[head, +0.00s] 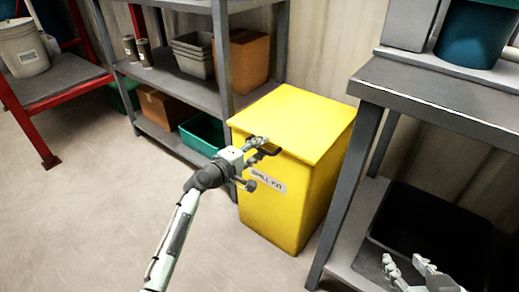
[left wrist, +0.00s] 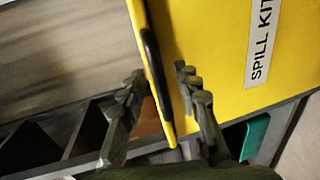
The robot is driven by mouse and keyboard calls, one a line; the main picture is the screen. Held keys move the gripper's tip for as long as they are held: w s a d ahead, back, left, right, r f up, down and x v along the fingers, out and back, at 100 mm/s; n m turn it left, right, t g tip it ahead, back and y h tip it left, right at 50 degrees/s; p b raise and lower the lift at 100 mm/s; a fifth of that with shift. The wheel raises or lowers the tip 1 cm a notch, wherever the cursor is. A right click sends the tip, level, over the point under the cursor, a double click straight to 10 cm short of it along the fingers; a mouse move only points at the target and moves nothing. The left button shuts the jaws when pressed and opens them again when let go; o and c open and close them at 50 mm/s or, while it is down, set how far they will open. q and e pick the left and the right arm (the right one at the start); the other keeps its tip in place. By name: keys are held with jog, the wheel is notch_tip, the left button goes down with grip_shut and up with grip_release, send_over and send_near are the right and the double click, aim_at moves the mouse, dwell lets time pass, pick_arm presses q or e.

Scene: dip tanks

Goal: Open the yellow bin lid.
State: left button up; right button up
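The yellow bin (head: 285,195), labelled SPILL KIT, stands on the floor between two shelving units. Its flat yellow lid (head: 300,118) lies shut on top. A dark handle (left wrist: 151,65) runs along the lid's front edge; in the head view my gripper partly hides it. My left gripper (head: 262,163) is at this front edge. In the left wrist view its two fingers (left wrist: 160,82) are apart, with the lid edge and handle between them in the picture. I cannot tell whether they touch. My right gripper (head: 408,265) is open and empty at the lower right.
A grey shelf unit (head: 180,90) with boxes and tubs stands close behind and left of the bin. A grey bench (head: 440,92) stands close on its right, with a black tub (head: 435,215) on its lower shelf near my right gripper. The floor in front is clear.

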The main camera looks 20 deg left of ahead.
pick_arm(q)
jog(key=shift+c, duration=0.2)
grip_shut()
jog(key=shift+r, duration=0.1)
